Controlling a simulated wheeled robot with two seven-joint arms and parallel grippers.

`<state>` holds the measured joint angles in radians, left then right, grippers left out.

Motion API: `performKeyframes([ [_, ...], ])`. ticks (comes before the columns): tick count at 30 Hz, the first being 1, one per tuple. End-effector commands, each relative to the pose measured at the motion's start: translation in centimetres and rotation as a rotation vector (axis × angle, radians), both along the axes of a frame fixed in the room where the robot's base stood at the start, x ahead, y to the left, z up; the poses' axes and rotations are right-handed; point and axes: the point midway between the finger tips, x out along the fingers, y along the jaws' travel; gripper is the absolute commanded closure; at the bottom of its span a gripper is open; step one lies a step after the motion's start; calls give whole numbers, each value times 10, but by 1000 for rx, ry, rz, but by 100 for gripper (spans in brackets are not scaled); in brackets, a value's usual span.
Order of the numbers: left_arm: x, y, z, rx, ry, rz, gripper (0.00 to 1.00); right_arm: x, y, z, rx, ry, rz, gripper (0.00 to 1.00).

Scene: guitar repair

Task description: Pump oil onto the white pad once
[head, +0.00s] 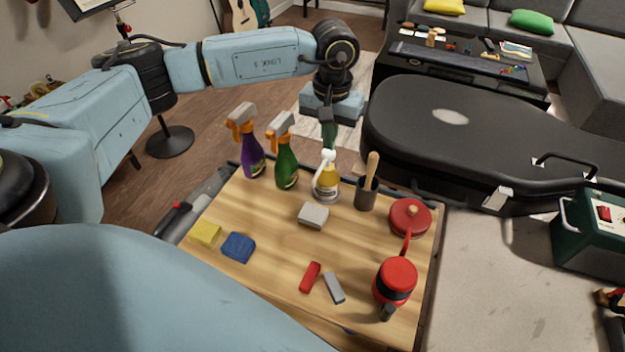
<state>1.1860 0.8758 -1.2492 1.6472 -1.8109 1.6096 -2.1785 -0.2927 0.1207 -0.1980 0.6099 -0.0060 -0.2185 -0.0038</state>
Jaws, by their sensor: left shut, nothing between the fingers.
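The oil bottle (326,185) is a yellow-labelled bottle with a white pump head, upright near the back edge of the wooden work top. The white pad (313,215) is a light grey-white block lying flat on the wood, just in front of the bottle. My left gripper (329,146) points down and is shut with nothing in it. Its fingertips are right over the pump head; I cannot tell whether they touch it. My right gripper is out of view.
A purple spray bottle (250,152) and a green one (286,165) stand left of the oil. A dark cup with a wooden handle (367,190) is close on its right. A red canister (395,281) stands front right.

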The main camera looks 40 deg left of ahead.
Motion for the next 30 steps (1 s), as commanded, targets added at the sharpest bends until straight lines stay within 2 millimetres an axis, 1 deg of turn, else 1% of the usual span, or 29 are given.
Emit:
performKeyframes([
  [8, 0, 0, 4, -1, -1, 0, 100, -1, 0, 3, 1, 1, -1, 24],
  [11, 0, 0, 12, -1, -2, 0, 100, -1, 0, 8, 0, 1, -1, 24],
  [24, 1, 0, 56, -1, -2, 0, 100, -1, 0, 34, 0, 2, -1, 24],
  [27, 0, 0, 62, -1, -2, 0, 100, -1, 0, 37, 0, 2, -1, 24],
  [30, 0, 0, 62, -1, -1, 0, 100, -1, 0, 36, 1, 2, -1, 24],
])
